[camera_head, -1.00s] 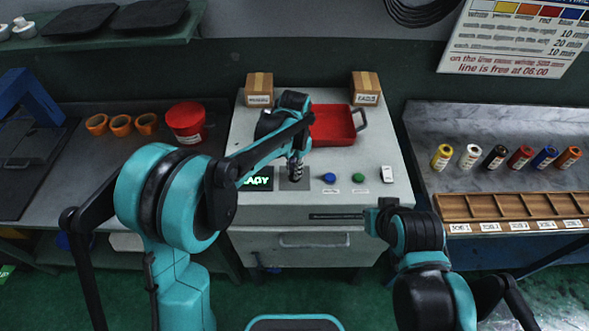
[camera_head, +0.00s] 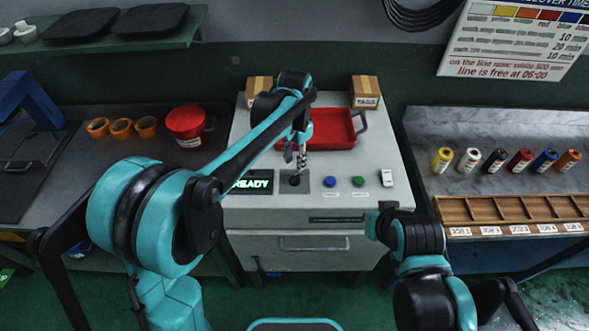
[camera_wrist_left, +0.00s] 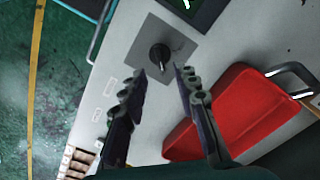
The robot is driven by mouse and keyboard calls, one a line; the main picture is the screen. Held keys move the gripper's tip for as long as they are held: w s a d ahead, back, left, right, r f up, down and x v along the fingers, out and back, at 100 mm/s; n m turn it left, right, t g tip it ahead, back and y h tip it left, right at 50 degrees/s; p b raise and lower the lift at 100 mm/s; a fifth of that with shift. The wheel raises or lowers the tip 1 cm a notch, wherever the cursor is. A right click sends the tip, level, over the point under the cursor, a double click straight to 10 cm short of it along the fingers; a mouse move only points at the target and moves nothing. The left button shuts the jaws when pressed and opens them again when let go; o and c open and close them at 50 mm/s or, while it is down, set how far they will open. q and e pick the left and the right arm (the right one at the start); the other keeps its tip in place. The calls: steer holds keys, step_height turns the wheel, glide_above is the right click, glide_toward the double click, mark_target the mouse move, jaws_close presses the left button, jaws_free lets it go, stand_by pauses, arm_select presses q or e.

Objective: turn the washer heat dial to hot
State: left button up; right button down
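The heat dial is a small black knob (camera_head: 294,180) on a grey square plate on the washer's top front, right of the lit READY display (camera_head: 250,182). The left wrist view shows the knob (camera_wrist_left: 159,56) uncovered on its plate, clear of the fingers. The setting it points to is too small to read. My left gripper (camera_head: 295,155) is above and slightly behind the dial; in the left wrist view its fingers (camera_wrist_left: 160,73) are spread, with nothing between them. My right gripper (camera_head: 377,222) hangs in front of the washer's right front; its fingers are not clear.
A blue button (camera_head: 330,181), a green button (camera_head: 358,181) and a white switch (camera_head: 387,178) sit right of the dial. A red tray (camera_head: 333,130) and two cardboard boxes stand behind. Side benches hold orange cups, a red pot (camera_head: 187,124) and several colored bottles.

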mark_target(294, 176)
arm_select(q)
step_height(294, 176, up, 6)
steer(key=shift+f, duration=0.2)
stand_by(0.4)
